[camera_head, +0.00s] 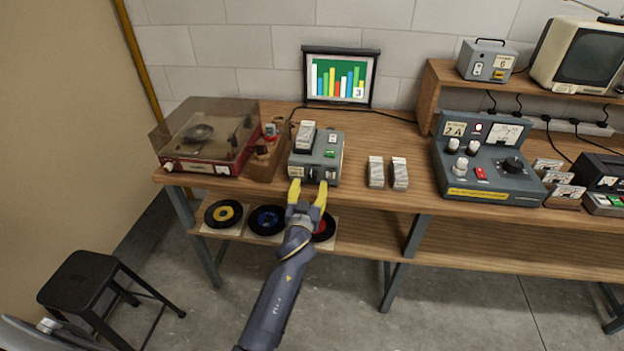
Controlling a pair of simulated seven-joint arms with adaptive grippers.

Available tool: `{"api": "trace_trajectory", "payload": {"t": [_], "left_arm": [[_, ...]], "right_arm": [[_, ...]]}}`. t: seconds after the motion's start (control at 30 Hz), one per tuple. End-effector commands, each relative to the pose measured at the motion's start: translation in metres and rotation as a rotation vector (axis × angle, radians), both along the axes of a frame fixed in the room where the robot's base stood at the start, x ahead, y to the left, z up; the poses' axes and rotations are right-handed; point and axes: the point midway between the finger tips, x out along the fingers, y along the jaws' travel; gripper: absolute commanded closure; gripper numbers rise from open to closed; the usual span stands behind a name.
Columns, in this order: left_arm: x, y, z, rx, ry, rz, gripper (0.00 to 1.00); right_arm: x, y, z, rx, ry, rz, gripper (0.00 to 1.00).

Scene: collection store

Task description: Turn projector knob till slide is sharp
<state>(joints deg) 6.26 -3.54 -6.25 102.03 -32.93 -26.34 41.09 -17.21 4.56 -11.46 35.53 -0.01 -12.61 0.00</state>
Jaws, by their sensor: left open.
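The grey slide projector (326,158) stands near the front edge of the wooden table, with a slide tray (305,136) on its top. Small dark controls show on its front face; which one is the focus knob is too small to tell. The screen (340,78) behind it shows a bar chart of several colours with a small label, and the bars look sharp at this size. My left gripper (307,192) is open, its yellow fingertips just in front of and below the projector's front face. I cannot tell whether they touch it. My right gripper is not in view.
Two slide boxes (387,173) stand right of the projector, and a grey control console (486,165) farther right. A record player (207,138) is at the left. Records (267,220) lie on the lower shelf. A black stool (82,280) stands on the floor.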

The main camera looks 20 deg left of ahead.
Motion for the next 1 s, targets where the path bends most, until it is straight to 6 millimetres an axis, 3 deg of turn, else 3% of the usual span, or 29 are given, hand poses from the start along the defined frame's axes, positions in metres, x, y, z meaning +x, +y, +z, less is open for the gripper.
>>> {"api": "trace_trajectory", "payload": {"t": [0.1, 0.33, 0.83, 1.0], "left_arm": [[0.017, 0.003, 0.001, 0.001, -0.001, 0.0, 0.49], [0.036, 0.005, 0.0, 0.0, 0.0, 0.0, 0.49], [0.043, 0.006, 0.0, 0.0, 0.0, 0.0, 0.48], [0.043, 0.006, 0.0, 0.0, 0.0, 0.0, 0.68]], "right_arm": [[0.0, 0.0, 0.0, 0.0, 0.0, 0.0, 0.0], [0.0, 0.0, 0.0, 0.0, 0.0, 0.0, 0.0], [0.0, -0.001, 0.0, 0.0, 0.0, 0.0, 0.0], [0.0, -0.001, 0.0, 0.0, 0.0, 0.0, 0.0]]}}
